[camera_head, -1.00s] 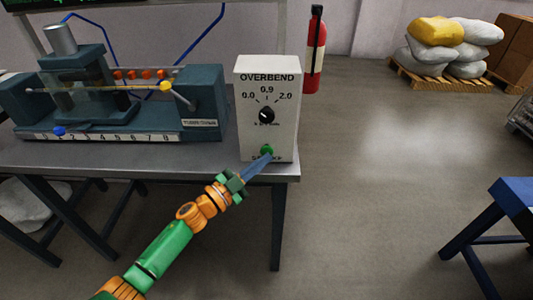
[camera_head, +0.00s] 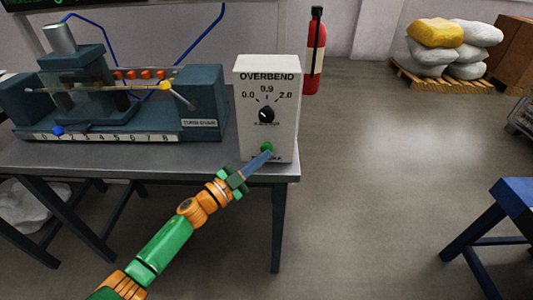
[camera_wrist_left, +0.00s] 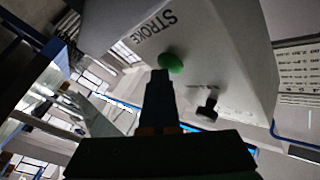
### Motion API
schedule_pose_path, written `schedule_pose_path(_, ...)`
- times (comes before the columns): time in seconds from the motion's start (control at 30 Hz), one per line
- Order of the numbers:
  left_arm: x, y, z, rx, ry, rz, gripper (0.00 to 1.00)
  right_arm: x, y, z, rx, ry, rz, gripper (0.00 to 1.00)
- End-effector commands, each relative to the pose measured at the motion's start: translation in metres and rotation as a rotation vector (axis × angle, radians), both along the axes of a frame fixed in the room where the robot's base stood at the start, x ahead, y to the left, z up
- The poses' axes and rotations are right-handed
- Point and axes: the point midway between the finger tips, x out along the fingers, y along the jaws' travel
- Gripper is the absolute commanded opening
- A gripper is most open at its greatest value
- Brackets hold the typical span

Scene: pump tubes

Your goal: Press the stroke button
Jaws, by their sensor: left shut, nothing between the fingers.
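The stroke button is a green round button (camera_head: 267,148) low on the front of the white control box (camera_head: 285,120). The box also carries a black knob (camera_head: 266,114) under the label OVERBEND. My left gripper (camera_head: 269,152) is shut and empty, with its tips at the green button, covering its lower part in the head view. In the left wrist view the green button (camera_wrist_left: 171,63) sits beside the word STROKE, right at the tips of my left gripper (camera_wrist_left: 160,75). I cannot tell whether the tips touch it. My right gripper is not in view.
The box stands at the right end of a grey table (camera_head: 120,155). A dark tube bending machine (camera_head: 150,112) stands to its left. A red fire extinguisher (camera_head: 315,55) hangs behind. A blue stand (camera_head: 512,200) is at the right, with open floor between.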

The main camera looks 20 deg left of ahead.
Motion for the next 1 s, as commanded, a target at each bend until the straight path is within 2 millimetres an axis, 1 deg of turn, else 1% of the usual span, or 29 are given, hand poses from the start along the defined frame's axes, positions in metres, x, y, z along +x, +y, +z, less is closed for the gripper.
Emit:
schedule_pose_path(0.27,-0.001,0.000,0.001,-0.001,0.001,0.001,0.00,0.000,0.000,0.001,0.000,0.000,0.000,0.66)
schedule_pose_path(0.7,-0.023,-0.006,0.000,-0.002,0.001,0.001,0.00,0.000,0.000,0.016,0.000,0.000,0.000,0.66)
schedule_pose_path(1.0,-0.025,-0.007,-0.001,-0.001,0.000,0.001,0.00,0.000,0.000,0.016,0.000,0.000,0.000,0.66)
